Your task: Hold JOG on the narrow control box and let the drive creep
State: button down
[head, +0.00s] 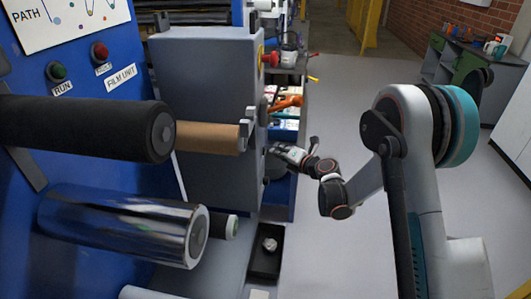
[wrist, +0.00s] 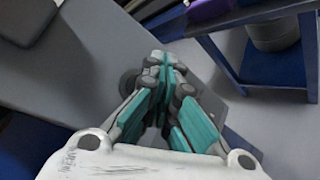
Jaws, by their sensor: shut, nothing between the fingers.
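A tall grey cabinet (head: 205,75) stands in the middle of the head view, with a red knob (head: 270,59) high on its right side. I cannot tell whether it is the narrow control box, and no JOG label is readable in either view. My gripper (head: 275,150) is shut and empty beside the lower right side of this cabinet. In the wrist view its teal-padded fingers (wrist: 165,65) meet at the tips in front of a grey surface (wrist: 95,65). The tips hide what lies directly ahead, and contact cannot be told.
A blue panel (head: 130,92) at left carries a green RUN button (head: 57,72) and a red button (head: 99,52). A black roller (head: 85,125), a brown roll (head: 205,137) and a chrome roller (head: 120,225) stick out there. An orange-handled item (head: 288,103) is near my gripper. Floor at right is clear.

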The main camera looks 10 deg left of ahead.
jog(key=shift+d, duration=0.15)
jog(key=d, duration=0.4)
jog(key=shift+s+d+b, duration=0.1)
jog(key=shift+d+b, duration=0.25)
jog(key=shift+b, duration=0.05)
jog(key=shift+r, duration=0.15)
